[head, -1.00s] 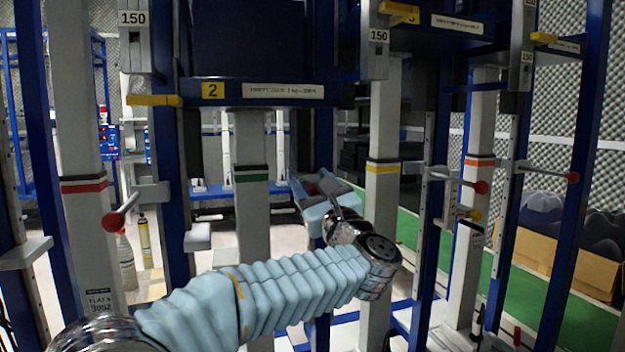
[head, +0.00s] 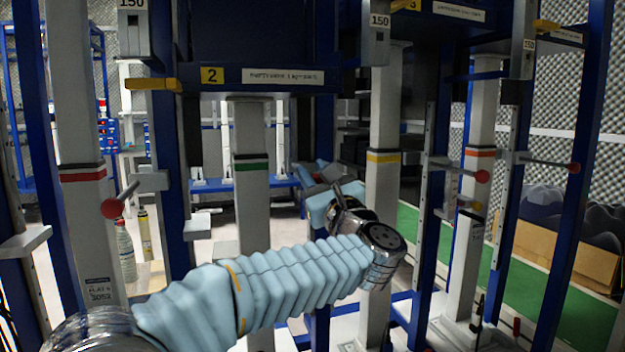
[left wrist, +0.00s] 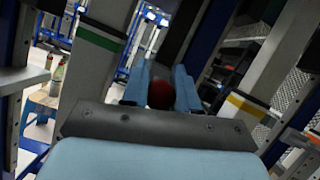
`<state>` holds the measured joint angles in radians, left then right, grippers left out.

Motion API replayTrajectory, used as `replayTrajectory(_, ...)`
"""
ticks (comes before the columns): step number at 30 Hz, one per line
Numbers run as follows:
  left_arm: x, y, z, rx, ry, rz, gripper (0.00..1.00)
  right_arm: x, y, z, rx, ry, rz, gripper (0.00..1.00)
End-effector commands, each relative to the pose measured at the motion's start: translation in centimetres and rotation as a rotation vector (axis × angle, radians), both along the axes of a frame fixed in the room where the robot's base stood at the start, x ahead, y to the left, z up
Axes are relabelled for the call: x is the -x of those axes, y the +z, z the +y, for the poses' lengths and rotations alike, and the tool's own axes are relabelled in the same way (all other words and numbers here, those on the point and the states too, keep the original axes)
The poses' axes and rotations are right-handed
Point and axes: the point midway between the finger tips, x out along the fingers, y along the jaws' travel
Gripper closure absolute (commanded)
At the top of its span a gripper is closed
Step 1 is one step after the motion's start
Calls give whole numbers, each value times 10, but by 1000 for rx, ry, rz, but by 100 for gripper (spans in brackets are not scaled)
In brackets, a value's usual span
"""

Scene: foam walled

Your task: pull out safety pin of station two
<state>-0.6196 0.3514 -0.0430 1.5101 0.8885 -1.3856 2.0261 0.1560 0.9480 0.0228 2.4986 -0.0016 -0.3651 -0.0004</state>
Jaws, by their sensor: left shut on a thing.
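Station two has a yellow "2" plate (head: 212,75) on a dark blue crossbeam, above a grey column with a green band (head: 251,164). My left gripper (head: 320,184) is to the right of that column, beside a blue upright. In the left wrist view its two blue fingers (left wrist: 160,88) are closed on a dark red ball knob (left wrist: 160,96), the safety pin's knob. The pin's shaft and its hole are hidden, so I cannot tell how far in it sits. My right gripper is not in view.
Other red-knobbed pins stick out at the left (head: 112,208) and right (head: 482,176). A grey column with a yellow band (head: 382,158) stands close to my left wrist. Bottles (head: 126,250) stand at left. A cardboard box (head: 565,255) is at far right.

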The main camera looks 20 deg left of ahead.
Motion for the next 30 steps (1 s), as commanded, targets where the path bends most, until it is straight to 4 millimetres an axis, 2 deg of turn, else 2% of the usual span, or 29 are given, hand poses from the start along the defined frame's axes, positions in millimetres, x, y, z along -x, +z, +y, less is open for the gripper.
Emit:
replayTrajectory(1, 8, -8, -6, 3, -5, -7, 100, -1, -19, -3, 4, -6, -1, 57)
replayTrajectory(3, 21, -9, -14, 4, -6, -8, 100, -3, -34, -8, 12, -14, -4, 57)
replayTrajectory(9, 53, -6, -36, 2, -6, -7, 100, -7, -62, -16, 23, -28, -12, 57)
replayTrajectory(14, 65, -2, -43, 2, -2, -3, 100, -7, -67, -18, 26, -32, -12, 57)
replayTrajectory(23, 66, -1, -44, 1, -3, 0, 100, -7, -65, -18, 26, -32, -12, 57)
replayTrajectory(24, 66, -1, -44, 1, -3, 0, 65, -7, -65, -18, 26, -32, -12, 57)
replayTrajectory(28, 65, -1, -44, 1, -3, 0, 46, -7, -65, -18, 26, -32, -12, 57)
replayTrajectory(30, 65, -1, -44, 1, -3, -1, 46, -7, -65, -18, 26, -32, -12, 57)
